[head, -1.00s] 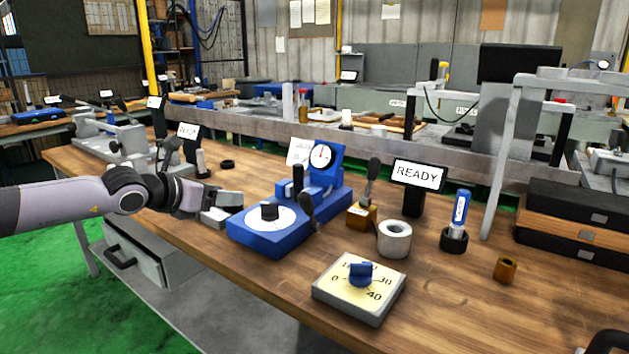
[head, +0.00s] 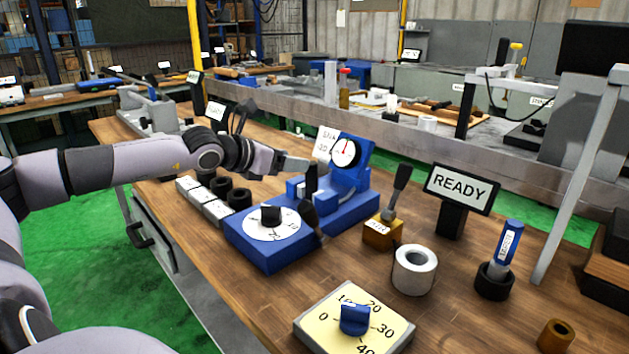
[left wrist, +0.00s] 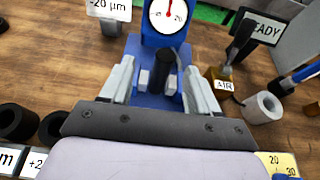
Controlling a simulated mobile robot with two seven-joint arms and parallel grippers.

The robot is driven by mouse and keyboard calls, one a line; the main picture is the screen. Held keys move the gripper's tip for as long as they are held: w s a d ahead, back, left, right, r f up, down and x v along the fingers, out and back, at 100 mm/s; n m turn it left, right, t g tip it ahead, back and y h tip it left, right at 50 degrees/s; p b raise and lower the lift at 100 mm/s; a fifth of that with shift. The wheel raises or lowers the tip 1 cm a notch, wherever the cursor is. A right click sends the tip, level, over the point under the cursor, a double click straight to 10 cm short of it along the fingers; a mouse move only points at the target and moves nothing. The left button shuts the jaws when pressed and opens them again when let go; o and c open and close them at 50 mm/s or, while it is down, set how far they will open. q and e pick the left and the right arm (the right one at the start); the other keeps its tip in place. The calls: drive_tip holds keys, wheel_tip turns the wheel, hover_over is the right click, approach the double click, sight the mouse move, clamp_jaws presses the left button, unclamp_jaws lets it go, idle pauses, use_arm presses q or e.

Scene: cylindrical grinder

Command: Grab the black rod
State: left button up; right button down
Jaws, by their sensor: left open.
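The black rod (head: 311,178) stands upright in the blue gauge fixture (head: 345,205), in front of its round dial. In the left wrist view the black rod (left wrist: 166,76) shows between my two finger pads, with a gap on each side. My left gripper (head: 303,166) reaches in from the left, its fingers beside the rod's upper part in the head view. The left gripper (left wrist: 160,88) is open and holds nothing. My right gripper is not in view.
A blue block with a white dial and black knob (head: 270,215) sits in front of the fixture. A lever on a brass AIR block (head: 382,232), a grey ring (head: 414,270) and a READY sign (head: 461,188) stand to the right. Black rings (head: 238,198) lie left.

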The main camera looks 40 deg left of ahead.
sight(312, 163)
use_arm(q)
drive_tip(key=shift+w+d+f+p, duration=0.15)
drive_tip(key=shift+w+p, duration=0.1)
drive_tip(key=shift+w, duration=0.1)
drive_tip(key=shift+w+d+f+p, duration=0.1)
drive_tip(key=shift+w+p, duration=0.15)
drive_tip(key=shift+w, duration=0.1)
drive_tip(key=shift+w, duration=0.1)
drive_tip(key=shift+d+p+x, duration=0.1)
drive_tip(key=shift+p+x, duration=0.4)
drive_tip(key=shift+x, duration=0.8)
drive_tip(key=shift+d+p+x, duration=0.15)
drive_tip(key=shift+p+x, duration=0.3)
drive_tip(key=shift+x, duration=0.8)
drive_tip(key=shift+f, duration=0.1)
clamp_jaws()
